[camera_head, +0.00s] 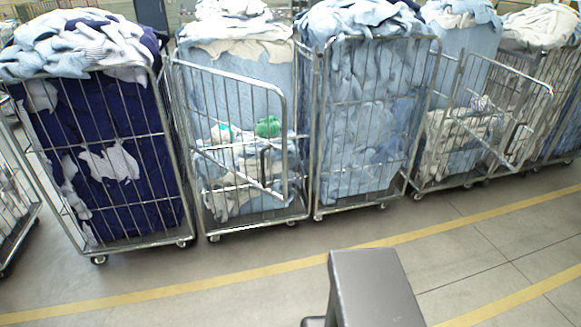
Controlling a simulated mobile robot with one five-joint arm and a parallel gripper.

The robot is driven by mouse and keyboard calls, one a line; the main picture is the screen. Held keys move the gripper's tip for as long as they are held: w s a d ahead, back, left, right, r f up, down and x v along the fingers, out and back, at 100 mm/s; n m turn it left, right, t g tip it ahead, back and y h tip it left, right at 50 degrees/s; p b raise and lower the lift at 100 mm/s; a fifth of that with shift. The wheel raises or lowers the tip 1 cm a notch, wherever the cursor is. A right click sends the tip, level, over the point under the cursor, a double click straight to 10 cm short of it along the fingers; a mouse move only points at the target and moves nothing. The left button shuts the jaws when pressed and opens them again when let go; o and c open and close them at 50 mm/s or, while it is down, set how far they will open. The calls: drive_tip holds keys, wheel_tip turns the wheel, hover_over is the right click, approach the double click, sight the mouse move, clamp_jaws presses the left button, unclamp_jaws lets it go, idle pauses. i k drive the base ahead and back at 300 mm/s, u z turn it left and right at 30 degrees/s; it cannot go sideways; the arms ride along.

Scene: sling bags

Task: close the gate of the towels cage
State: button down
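Several wire roll cages stand in a row, filled with cloth, and no label tells me which is the towels cage. A cage to the right (412,190) has a similar gate (533,125) standing out at an angle. My gripper is not in view; a grey block at the bottom, which seems part of my body, shows instead.
A cage with dark blue bags (180,190) stands at left, and a tall cage of light blue bags (318,160) in the middle, close to its neighbours. Grey floor with yellow lines (200,291) is clear in front of the row.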

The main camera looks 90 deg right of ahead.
sight(264, 186)
drive_tip(key=z, duration=0.2)
drive_tip(key=i, duration=1)
drive_tip(key=z, duration=0.05)
